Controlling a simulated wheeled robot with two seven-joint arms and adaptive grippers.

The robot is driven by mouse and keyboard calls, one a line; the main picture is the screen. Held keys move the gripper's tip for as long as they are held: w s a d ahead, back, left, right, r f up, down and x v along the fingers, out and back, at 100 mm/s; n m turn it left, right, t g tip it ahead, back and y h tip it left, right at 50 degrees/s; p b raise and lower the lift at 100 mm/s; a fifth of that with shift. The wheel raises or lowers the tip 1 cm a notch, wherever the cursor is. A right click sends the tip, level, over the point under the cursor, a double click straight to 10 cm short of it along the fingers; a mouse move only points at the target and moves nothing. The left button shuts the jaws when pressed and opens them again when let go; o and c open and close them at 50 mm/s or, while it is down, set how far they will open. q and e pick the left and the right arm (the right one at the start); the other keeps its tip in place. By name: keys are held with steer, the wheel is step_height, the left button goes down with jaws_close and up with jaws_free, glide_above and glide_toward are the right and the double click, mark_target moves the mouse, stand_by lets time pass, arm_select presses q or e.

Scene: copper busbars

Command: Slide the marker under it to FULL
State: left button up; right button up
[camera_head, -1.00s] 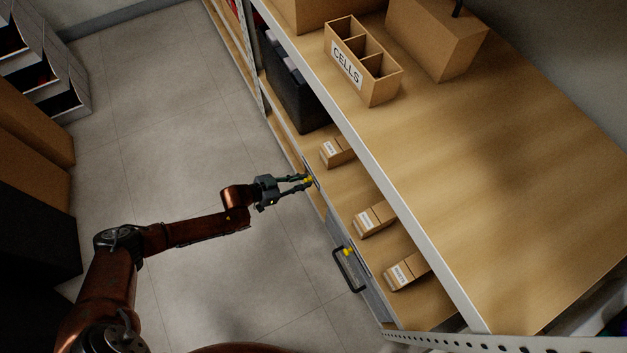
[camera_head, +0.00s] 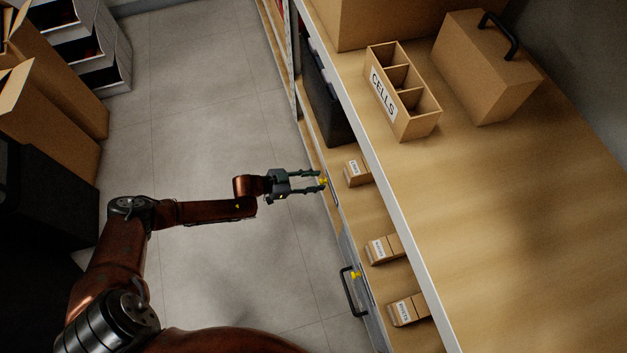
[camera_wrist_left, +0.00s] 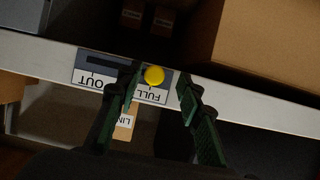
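A round yellow marker knob (camera_wrist_left: 154,75) shows in the left wrist view on a small plate (camera_wrist_left: 92,66) with a dark slot, fixed to a pale shelf edge. The plate reads OUT and FULL, upside down here. The knob is at the FULL end, and the dark slot shows toward OUT. My left gripper (camera_wrist_left: 163,98) is open, with one finger on each side of the knob; the left finger looks close, but contact cannot be told. In the head view, my left gripper (camera_head: 322,181) is at the shelf edge around the yellow knob. My right gripper is not in view.
Small labelled cardboard boxes (camera_head: 357,172) stand on the lower shelf. Below, another yellow knob (camera_head: 356,275) sits beside a black handle (camera_head: 352,292). The upper shelf holds a CELLS box (camera_head: 398,105) and a handled carton (camera_head: 482,75). Left of the shelving is clear floor (camera_head: 215,120).

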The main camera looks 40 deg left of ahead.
arm_select(q)
steer(key=shift+d, duration=0.1)
steer(key=v, duration=1.2)
steer(key=shift+f, duration=0.1)
